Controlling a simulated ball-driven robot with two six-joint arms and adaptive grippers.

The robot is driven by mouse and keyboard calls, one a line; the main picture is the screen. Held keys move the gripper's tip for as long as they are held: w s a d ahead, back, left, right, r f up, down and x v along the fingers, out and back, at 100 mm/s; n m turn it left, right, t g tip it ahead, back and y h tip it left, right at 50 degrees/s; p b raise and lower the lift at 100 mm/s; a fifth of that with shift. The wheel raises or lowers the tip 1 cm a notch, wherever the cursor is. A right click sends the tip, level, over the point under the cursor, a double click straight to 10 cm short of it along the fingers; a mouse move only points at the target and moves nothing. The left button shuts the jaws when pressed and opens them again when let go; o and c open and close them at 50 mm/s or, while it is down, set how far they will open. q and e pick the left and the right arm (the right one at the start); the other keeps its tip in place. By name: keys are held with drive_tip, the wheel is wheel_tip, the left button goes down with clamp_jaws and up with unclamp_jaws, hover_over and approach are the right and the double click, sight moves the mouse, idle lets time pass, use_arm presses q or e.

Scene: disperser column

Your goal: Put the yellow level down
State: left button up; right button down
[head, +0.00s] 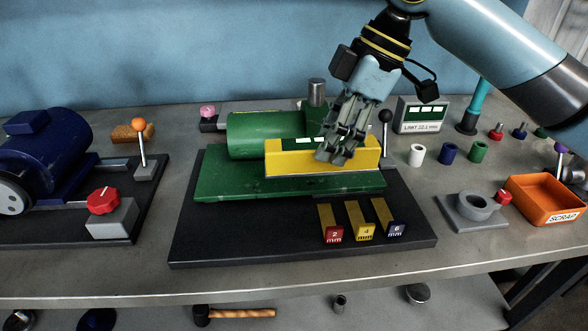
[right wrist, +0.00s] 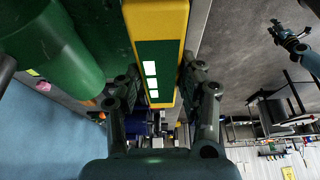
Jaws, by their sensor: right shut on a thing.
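The yellow level (head: 290,158) is a long yellow bar with a dark green display panel and white marks. In the head view it sits at the front part of the green machine base (head: 230,185), in front of the green cylinder (head: 262,134). My right gripper (head: 338,150) comes down from above and is shut on the level near its right half. In the right wrist view the level (right wrist: 157,22) lies between the two fingers (right wrist: 160,92). I cannot tell whether the level's underside touches the green base. My left gripper is not in view.
The dark plate (head: 260,240) holds three feeler tags marked 2, 4 and 6 mm (head: 362,232). A black-knobbed lever (head: 385,118) stands close right of the gripper. An orange scrap bin (head: 545,200) and grey ring (head: 474,205) are at right; a blue motor (head: 45,150) is at left.

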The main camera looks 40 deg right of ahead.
drive_tip(key=w+f, duration=0.2)
drive_tip(key=w, duration=0.1)
drive_tip(key=w+d+f, duration=0.1)
drive_tip(key=w+f, duration=0.1)
drive_tip(key=w, duration=0.1)
drive_tip(key=w+f, duration=0.2)
drive_tip(key=w, duration=0.2)
drive_tip(key=shift+w+d, duration=0.1)
drive_tip(key=shift+d, duration=0.05)
drive_tip(key=shift+w+f, duration=0.15)
drive_tip(key=shift+f, duration=0.1)
wheel_tip(320, 180, down, 3)
drive_tip(key=shift+f+p, duration=0.2)
drive_tip(key=shift+p, duration=0.4)
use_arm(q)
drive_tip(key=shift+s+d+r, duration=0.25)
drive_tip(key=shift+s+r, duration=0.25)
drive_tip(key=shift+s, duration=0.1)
use_arm(e)
drive_tip(key=shift+f, duration=0.3)
drive_tip(key=shift+f, duration=0.15)
drive_tip(key=c, duration=1.1)
unclamp_jaws()
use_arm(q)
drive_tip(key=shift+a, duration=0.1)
